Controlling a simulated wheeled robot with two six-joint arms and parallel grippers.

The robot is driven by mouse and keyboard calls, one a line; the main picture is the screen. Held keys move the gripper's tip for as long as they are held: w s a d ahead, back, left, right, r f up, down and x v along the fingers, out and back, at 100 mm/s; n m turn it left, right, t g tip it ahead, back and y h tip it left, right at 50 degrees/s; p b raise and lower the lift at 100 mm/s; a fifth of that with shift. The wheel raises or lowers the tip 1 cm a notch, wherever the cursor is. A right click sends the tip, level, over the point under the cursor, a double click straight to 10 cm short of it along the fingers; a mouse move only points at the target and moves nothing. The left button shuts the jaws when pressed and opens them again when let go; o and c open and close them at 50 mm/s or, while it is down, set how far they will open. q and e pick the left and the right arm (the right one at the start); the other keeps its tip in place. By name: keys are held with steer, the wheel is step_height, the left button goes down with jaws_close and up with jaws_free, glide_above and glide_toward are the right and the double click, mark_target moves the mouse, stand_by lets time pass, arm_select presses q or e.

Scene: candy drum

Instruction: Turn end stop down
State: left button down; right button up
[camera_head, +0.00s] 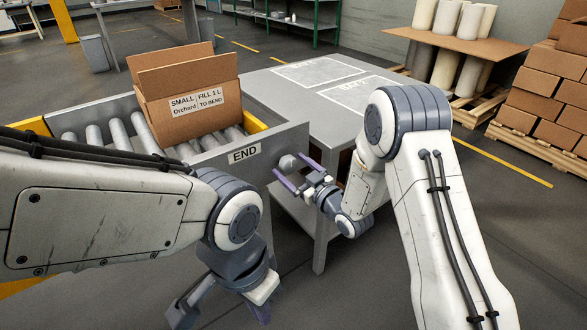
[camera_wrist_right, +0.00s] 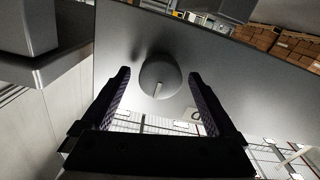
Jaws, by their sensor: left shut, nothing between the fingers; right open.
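The end stop is the grey metal plate marked END (camera_head: 270,148) across the near end of the roller conveyor. A round grey knob (camera_head: 287,163) sits on its face, right of the label. In the right wrist view the knob (camera_wrist_right: 160,72) shows a short pale mark at its lower edge. My right gripper (camera_head: 296,183) is open, its two dark purple fingers pointing at the plate, one on either side of the knob. I cannot tell whether they touch it. My left gripper (camera_head: 224,308) is shut and empty, low at the bottom edge, away from the plate.
An open cardboard box (camera_head: 190,88) stands on the rollers (camera_head: 95,137) behind the plate. A grey table (camera_head: 262,88) with marked white areas adjoins on the right. Pallets with rolls and stacked cartons (camera_head: 540,85) stand farther right. The floor at lower right is clear.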

steer(key=c, duration=1.4)
steer(key=m+p, duration=0.1)
steer(key=m, duration=0.3)
steer(key=shift+d+r+m+p, duration=0.1)
steer(key=shift+m+p, duration=0.25)
steer(key=shift+m, duration=0.05)
steer(key=m+p, duration=0.1)
steer(key=m, duration=0.3)
steer(key=shift+m+p, duration=0.3)
steer(key=m+p, duration=0.2)
steer(key=m, duration=0.2)
steer(key=shift+m, duration=0.3)
steer(key=shift+d+m+p, duration=0.1)
steer(key=shift+m+p, duration=0.55)
steer(key=shift+m, duration=1.25)
